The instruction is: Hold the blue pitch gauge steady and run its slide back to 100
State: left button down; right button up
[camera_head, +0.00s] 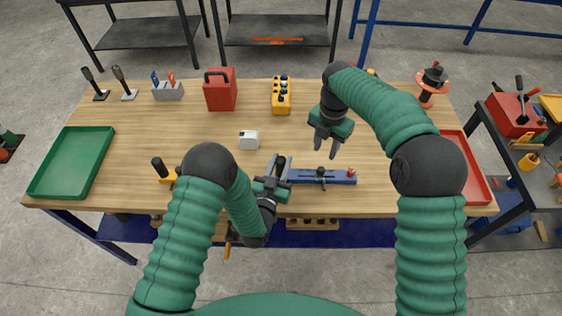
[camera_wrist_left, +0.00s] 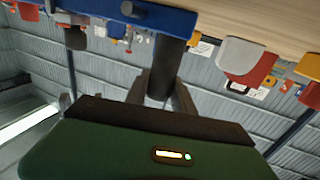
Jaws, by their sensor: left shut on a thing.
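The blue pitch gauge (camera_head: 338,177) lies lengthwise near the front edge of the bench, with a dark slide and knob (camera_head: 320,173) about midway and a small red part at its right end. My left gripper (camera_head: 276,172) is at the gauge's left end, shut on its dark handle. In the left wrist view the handle (camera_wrist_left: 168,62) stands between my fingers, against the blue bar (camera_wrist_left: 165,18). My right gripper (camera_head: 326,150) is open and empty, fingers pointing down, behind and above the slide. The scale marks are too small to read.
A white block (camera_head: 249,140) sits behind the left gripper. A yellow box with buttons (camera_head: 281,96) and a red can (camera_head: 220,90) stand at the back. A green tray (camera_head: 72,162) is at left, a red tray (camera_head: 474,172) at right. Bench right of the gauge is partly hidden by my arm.

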aim_at(321, 169)
dwell(0.3)
jog(key=shift+o, duration=1)
jog(key=shift+r+n, duration=0.15)
jog(key=shift+n, duration=0.15)
notch_tip(321, 169, down, 10)
jog(key=n, duration=0.3)
jog(key=shift+n, duration=0.3)
jog(key=shift+r, duration=0.1)
grip_shut()
